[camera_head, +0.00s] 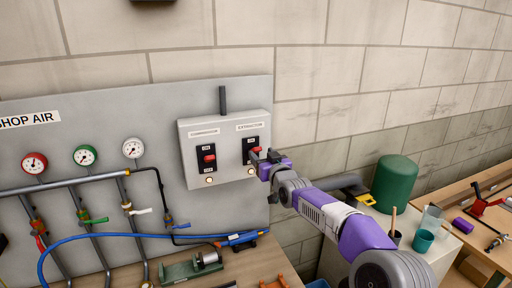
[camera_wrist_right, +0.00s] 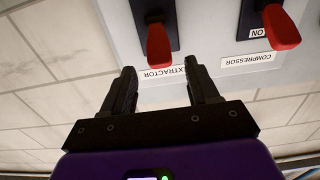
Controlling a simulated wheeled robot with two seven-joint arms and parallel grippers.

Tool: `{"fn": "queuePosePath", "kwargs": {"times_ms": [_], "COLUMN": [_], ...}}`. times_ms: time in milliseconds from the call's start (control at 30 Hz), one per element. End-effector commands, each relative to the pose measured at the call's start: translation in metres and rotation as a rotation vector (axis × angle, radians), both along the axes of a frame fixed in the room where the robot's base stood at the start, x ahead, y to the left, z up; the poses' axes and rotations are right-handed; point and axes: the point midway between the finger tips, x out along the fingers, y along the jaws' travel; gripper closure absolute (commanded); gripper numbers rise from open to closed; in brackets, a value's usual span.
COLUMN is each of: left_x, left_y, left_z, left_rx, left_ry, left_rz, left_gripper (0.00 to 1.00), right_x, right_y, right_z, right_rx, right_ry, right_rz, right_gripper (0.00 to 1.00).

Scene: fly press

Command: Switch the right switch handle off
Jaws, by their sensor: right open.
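A light grey switch box (camera_head: 229,124) on the wall panel carries two switches. The right one, labelled EXTRACTOR, has a red handle (camera_wrist_right: 160,47), partly hidden by my gripper in the head view. The left one, labelled COMPRESSOR, has a red handle (camera_head: 209,158), also in the wrist view (camera_wrist_right: 282,28). My right gripper (camera_head: 263,157) is open in front of the extractor switch. In the wrist view its two fingers (camera_wrist_right: 161,80) point at the box, with the extractor handle in line with the gap, around the fingertips. Contact cannot be told. My left gripper is out of view.
Round lamps below both switches look lit. Gauges (camera_head: 84,156), pipes and a blue hose (camera_head: 105,236) lie left of the box. A bench below holds a green vice-like tool (camera_head: 190,267). A green cylinder (camera_head: 394,184) stands right of my arm.

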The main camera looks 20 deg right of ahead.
Motion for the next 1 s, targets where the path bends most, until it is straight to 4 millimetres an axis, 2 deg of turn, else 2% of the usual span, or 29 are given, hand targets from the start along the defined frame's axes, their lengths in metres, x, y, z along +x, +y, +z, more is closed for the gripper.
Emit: {"fn": "queuePosePath", "kwargs": {"times_ms": [100, 300, 500, 733, 1000], "left_x": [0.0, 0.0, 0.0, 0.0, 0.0], "left_y": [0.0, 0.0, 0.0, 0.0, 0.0], "left_z": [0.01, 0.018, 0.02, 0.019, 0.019], "left_rx": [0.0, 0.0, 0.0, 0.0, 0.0], "left_ry": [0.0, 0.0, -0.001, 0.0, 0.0], "left_rz": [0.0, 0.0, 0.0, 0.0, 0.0], "left_gripper": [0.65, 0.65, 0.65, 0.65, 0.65], "right_x": [0.019, 0.041, 0.05, 0.05, 0.05], "right_y": [-0.001, -0.002, -0.003, -0.003, -0.003], "right_z": [0.002, 0.002, 0.0, 0.0, 0.0], "right_rx": [0.001, 0.002, 0.001, 0.001, 0.001], "right_ry": [0.002, 0.0, 0.001, 0.001, 0.001], "right_rz": [0.001, 0.0, 0.0, 0.0, 0.0], "right_gripper": [0.4, 0.4, 0.4, 0.4, 0.8]}}
